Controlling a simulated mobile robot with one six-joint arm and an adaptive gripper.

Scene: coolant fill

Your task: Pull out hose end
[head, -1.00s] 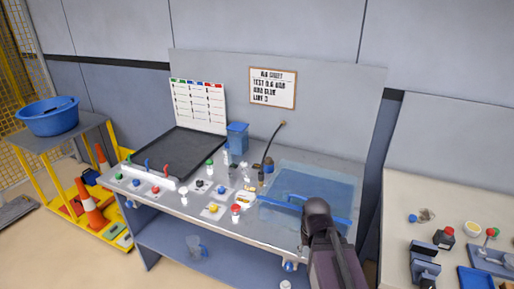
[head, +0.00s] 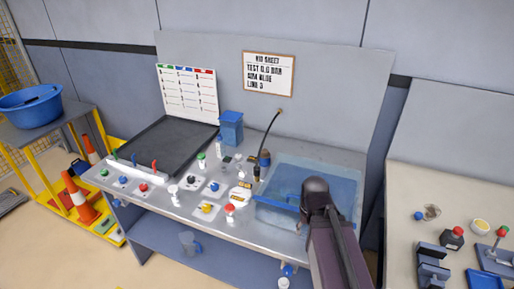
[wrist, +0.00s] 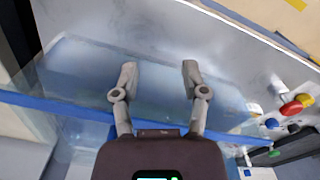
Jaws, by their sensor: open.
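I cannot tell whether that end sits in a holder. In the wrist view my gripper (wrist: 158,78) is open and empty, with its two fingers apart above the clear tank (wrist: 85,72). The hose end does not show clearly in the wrist view. In the head view my arm hides the gripper's fingers and part of the tank.
Several coloured knobs and valves stand left of the tank, including a red one (head: 229,208). A blue bin (head: 231,128) and a black tray (head: 165,143) are further left. A second bench (head: 425,190) with fittings stands at right. A blue bar (wrist: 55,104) crosses the tank's front.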

